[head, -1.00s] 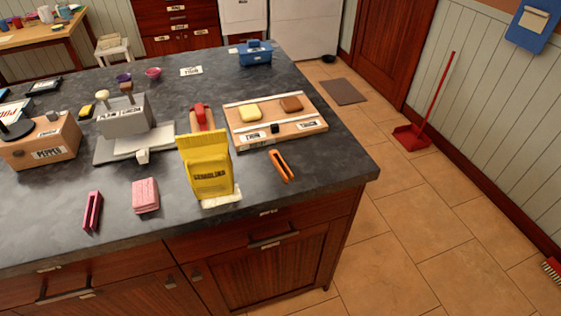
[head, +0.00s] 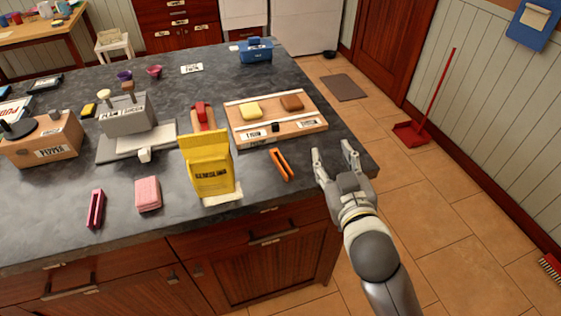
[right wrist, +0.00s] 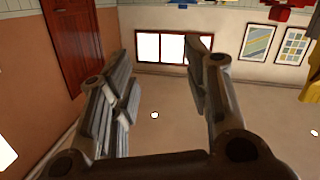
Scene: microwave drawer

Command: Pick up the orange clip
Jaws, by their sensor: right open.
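The orange clip (head: 282,165) lies on the dark countertop (head: 262,190) near its front right part, just below the wooden board. My right gripper (head: 335,152) is open and empty, to the right of the clip and apart from it, near the counter's right corner. In the right wrist view the two fingers (right wrist: 158,85) are spread with nothing between them, and the clip does not show there. My left gripper is not in view.
A yellow bag (head: 208,165) stands left of the clip. A wooden board (head: 300,138) with yellow and brown blocks lies behind it. A pink sponge-like block (head: 148,194) and a pink clip (head: 95,209) lie further left. Bare counter surrounds the clip's right side.

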